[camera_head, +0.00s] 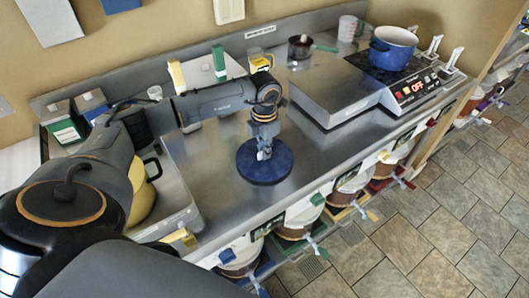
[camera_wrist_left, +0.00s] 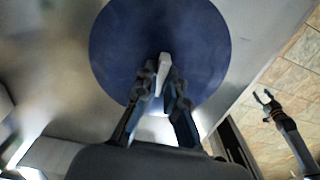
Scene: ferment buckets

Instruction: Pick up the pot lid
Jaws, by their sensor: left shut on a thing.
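The pot lid is a round, dark blue disc (camera_head: 250,172) over the steel counter, in the middle of the head view. It fills the upper middle of the left wrist view (camera_wrist_left: 115,55). Its pale upright handle (camera_wrist_left: 164,65) stands at its centre. My left gripper (camera_head: 264,153) comes down from above and is shut on this handle, with a finger on each side (camera_wrist_left: 163,80). I cannot tell whether the lid touches the counter. My right gripper (camera_wrist_left: 264,97) shows small at the right of the wrist view, open and empty, over the tiled floor.
A blue pot (camera_head: 394,47) stands on the black cooktop (camera_head: 372,66) at the back right. A raised steel box (camera_head: 335,92) lies right of the lid. Buckets (camera_head: 300,212) line the shelf below the front edge. The counter around the lid is clear.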

